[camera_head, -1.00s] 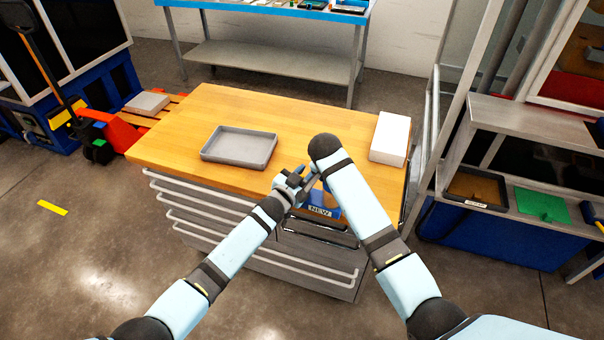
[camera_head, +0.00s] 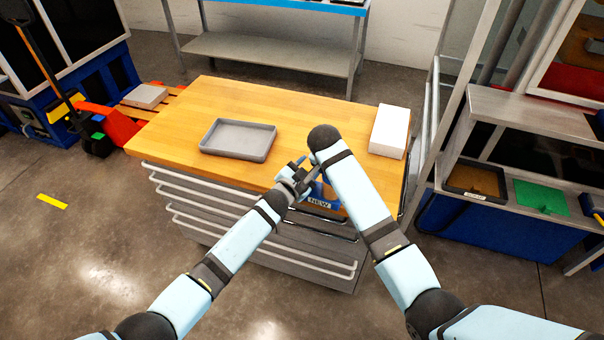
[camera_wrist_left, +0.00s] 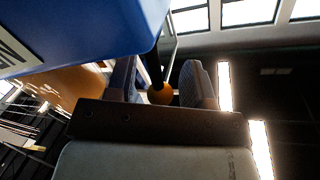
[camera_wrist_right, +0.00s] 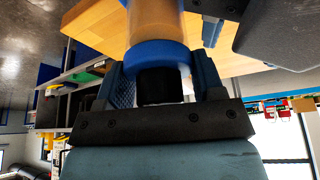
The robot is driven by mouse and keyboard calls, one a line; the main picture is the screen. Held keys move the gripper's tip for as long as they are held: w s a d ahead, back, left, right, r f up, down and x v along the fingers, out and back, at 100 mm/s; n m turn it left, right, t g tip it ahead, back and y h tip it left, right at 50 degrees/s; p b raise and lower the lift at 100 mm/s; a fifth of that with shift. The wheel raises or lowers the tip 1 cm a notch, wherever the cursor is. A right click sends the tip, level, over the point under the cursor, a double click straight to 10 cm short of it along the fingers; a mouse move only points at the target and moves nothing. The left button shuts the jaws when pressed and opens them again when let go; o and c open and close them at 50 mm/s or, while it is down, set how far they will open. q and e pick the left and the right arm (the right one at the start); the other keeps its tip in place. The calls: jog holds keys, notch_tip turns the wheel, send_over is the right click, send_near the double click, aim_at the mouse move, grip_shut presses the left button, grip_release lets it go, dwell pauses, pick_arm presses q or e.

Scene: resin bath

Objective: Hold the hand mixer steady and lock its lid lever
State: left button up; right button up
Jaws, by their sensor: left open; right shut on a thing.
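The hand mixer shows in the head view as a blue part with a NEW label (camera_head: 318,197), at the front edge of the wooden bench, partly hidden by my arms. In the right wrist view, its amber body has a blue collar (camera_wrist_right: 158,54) and a black end. My right gripper (camera_wrist_right: 165,84) is shut on that black end. In the left wrist view, an orange ball knob (camera_wrist_left: 160,95) on a dark lever lies between the fingers of my open left gripper (camera_wrist_left: 159,78). The mixer's blue part (camera_wrist_left: 85,30) is close beside them. I cannot tell whether the fingers touch the knob.
A grey tray (camera_head: 238,139) and a white box (camera_head: 389,131) lie on the wooden bench top (camera_head: 185,120), with clear wood around them. Drawer handles (camera_head: 250,232) stick out from the cabinet front below my arms. A metal frame stands to the right.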

pick_arm(q)
jog(key=v, duration=1.2)
jog(key=shift+d, duration=0.1)
jog(key=w+d+n, duration=0.1)
jog(key=w+d, duration=0.1)
jog(key=w, duration=0.1)
jog(key=w+d+n, duration=0.2)
jog(key=w, duration=0.1)
jog(key=w+d+f+n, duration=0.1)
jog(key=w+d, duration=0.2)
jog(key=w, duration=0.1)
jog(key=shift+d+n+t, duration=0.1)
jog(key=shift+n+t, duration=0.2)
jog(key=shift+t, duration=0.1)
grip_shut()
